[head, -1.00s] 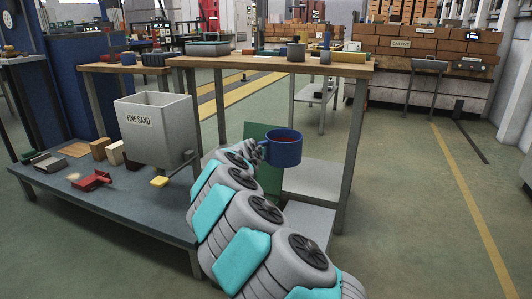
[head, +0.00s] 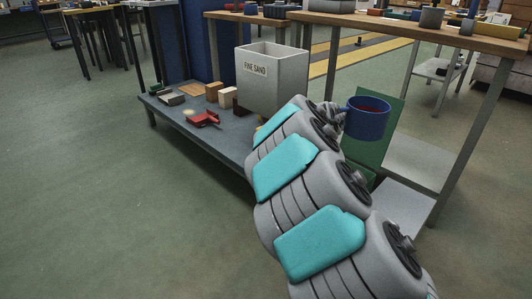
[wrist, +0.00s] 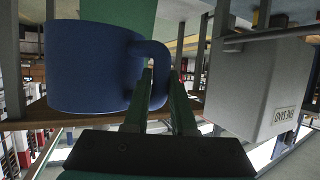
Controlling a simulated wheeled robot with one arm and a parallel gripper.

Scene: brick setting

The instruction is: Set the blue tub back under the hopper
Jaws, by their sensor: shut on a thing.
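The blue tub (head: 366,124) is a round cup with a side handle and reddish contents inside its rim. It is in the air, to the right of the grey hopper (head: 262,88) labelled FINE SAND. In the wrist view, the blue tub (wrist: 88,68) fills the upper left and my gripper (wrist: 164,88) is shut on its handle. The hopper (wrist: 262,85) shows there at the right, upside down and apart from the tub. In the head view my arm covers the hopper's lower right and the space below it, and the fingers are too small to make out.
The hopper stands over a low grey bench (head: 215,138). A red scoop (head: 203,119) and several small blocks lie on its left part. A green panel (head: 372,150) and a wooden-topped table (head: 400,24) are behind the tub. Open floor lies at the left.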

